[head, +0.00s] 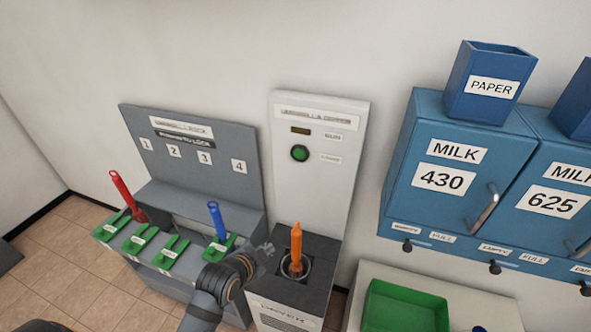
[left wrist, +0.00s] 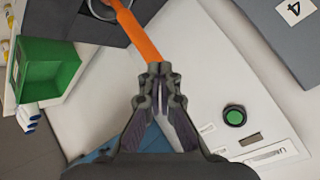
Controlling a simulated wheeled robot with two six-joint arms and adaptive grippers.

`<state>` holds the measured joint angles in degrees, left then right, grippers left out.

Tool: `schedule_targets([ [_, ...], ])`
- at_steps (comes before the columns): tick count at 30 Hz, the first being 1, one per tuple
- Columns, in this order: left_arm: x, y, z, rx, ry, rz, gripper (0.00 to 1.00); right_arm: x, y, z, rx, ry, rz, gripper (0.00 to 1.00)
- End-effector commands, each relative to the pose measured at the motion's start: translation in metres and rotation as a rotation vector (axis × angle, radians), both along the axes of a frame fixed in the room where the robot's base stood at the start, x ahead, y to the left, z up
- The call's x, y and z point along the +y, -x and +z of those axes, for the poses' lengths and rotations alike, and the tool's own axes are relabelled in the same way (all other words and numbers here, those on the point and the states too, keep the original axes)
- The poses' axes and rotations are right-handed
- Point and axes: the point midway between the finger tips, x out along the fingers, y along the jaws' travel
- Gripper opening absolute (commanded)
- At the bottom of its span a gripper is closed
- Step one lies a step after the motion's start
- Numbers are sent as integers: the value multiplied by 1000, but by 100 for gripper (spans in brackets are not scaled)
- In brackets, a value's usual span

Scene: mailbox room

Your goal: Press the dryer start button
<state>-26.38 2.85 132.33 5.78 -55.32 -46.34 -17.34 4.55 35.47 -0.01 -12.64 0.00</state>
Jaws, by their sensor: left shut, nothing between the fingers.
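The green round start button (head: 299,153) sits on the upright white panel (head: 318,190), below a small dark display (head: 300,130). The button also shows in the left wrist view (left wrist: 235,116), right of the fingers. My left gripper (head: 266,250) is shut and empty, low in front of the panel's lower left, apart from the button. In the left wrist view its closed fingertips (left wrist: 160,72) appear beside an orange handle (left wrist: 133,35). The orange handle (head: 296,246) stands upright in a ring on the dark dryer box (head: 316,252). I cannot tell whether the fingers touch it. My right gripper is not in view.
A grey station (head: 195,150) numbered 1 to 4 stands left, with green holders, a red tool (head: 122,190) and a blue tool (head: 216,218). Blue milk lockers (head: 450,165) hang at right above a green tray (head: 405,308). Space before the white panel's button is clear.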

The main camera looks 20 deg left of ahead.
Motion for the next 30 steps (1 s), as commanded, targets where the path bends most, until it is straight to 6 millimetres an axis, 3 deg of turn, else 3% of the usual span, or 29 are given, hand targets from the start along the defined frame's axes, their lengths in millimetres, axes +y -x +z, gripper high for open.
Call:
schedule_targets([
  [3, -8, -41, 47, -272, -207, -160, 0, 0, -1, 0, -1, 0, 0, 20],
  [6, -10, -64, 81, -463, -396, -226, 0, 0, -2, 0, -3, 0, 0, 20],
  [12, -7, -84, 125, -680, -675, -240, 0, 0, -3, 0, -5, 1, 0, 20],
  [16, -5, -87, 135, -723, -745, -233, 0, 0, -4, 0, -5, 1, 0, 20],
  [26, -5, -88, 135, -727, -753, -233, 0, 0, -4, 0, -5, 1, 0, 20],
  [30, -5, -100, 137, -727, -753, -233, 0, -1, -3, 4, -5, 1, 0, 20],
])
